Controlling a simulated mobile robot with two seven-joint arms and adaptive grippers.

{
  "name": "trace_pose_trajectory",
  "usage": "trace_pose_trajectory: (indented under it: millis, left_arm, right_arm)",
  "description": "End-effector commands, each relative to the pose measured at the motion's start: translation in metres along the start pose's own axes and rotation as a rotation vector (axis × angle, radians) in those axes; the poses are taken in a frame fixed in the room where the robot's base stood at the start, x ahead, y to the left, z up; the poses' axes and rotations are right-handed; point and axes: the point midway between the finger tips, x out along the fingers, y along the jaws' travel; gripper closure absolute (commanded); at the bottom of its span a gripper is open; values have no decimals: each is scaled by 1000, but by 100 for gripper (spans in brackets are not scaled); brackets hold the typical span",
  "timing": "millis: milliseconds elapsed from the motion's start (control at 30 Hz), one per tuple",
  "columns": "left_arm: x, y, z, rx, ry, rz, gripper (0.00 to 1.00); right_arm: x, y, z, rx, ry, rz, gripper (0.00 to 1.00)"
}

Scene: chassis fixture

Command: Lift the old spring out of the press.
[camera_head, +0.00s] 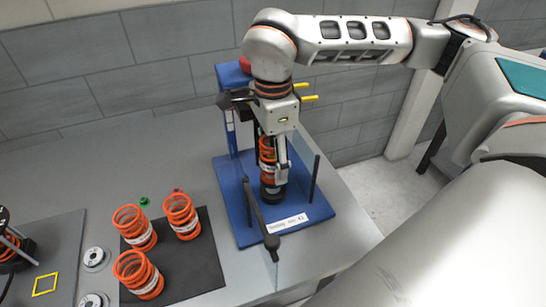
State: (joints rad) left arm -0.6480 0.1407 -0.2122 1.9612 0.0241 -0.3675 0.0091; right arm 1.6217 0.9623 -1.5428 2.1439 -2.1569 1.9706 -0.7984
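The old spring (267,158) is an orange coil standing upright in the press, above a dark round seat. The press has a blue base plate (238,215) with a label at its front edge and a blue upright behind. My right gripper (276,160) reaches down into the press from above. One grey finger lies along the right side of the spring; the other finger is mostly hidden. I cannot tell whether the fingers touch or clamp the coil. My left gripper is not in view.
Several orange springs (142,275) stand on a dark mat (203,262) at left. Grey discs (96,258) and a yellow square outline (45,284) lie further left. Dark rods, one a long slanted bar (254,205), stand around the press. A tiled wall is behind.

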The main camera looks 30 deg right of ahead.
Motion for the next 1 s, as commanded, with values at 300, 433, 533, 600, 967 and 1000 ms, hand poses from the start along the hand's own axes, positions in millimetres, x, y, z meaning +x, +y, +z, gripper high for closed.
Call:
trace_pose_trajectory:
  millis: [300,433,533,600,967,1000]
  left_arm:
    - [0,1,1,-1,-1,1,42]
    - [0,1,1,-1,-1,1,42]
    - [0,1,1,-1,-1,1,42]
    - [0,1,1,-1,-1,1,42]
    - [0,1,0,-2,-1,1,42]
    - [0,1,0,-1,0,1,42]
  right_arm:
    - [-1,0,0,0,-1,-1,94]
    - [-1,0,0,0,-1,-1,94]
    - [-3,-1,0,1,-1,-2,94]
    - [-6,-1,0,1,-1,-3,94]
    - [-55,-2,1,1,-2,-7,94]
    - [-63,-1,1,1,-3,-6,94]
